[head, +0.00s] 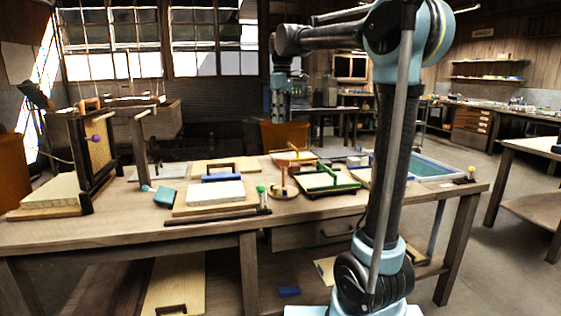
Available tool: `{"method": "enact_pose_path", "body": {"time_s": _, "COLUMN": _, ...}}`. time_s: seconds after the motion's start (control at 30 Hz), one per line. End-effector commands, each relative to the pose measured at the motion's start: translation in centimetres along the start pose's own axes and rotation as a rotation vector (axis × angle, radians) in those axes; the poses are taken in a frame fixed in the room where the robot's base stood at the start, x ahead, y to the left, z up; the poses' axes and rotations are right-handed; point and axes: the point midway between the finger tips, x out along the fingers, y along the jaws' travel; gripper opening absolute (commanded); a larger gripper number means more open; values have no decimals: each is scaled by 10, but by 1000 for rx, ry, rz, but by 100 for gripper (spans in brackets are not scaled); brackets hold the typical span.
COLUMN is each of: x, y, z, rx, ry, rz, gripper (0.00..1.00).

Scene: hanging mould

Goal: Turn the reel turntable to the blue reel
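A small round wooden stand (283,192) with an upright pin and small pieces on it sits near the middle of the workbench. It may be the reel turntable; I cannot be sure at this size. No blue reel can be made out on it. My arm rises at the right, reaches left across the top and bends down. My gripper (280,112) is at its lower end, small and dark against the background, above the bench's far side and apart from the stand. Its fingers cannot be made out.
The workbench (120,226) is crowded. A white slab with a blue handled block (222,177) lies left of the stand, a green-framed tray (326,180) to the right. An upright wooden frame (97,150) stands at the left. A green-topped post (261,190) stands in front.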

Motion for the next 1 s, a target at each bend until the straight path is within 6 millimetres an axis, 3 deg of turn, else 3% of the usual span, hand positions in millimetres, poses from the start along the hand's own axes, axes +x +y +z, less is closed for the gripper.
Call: {"method": "enact_pose_path", "body": {"time_s": 1.0, "x": 156, "y": 6, "z": 8, "rx": 14, "ry": 1, "rz": 1, "gripper": 30}}
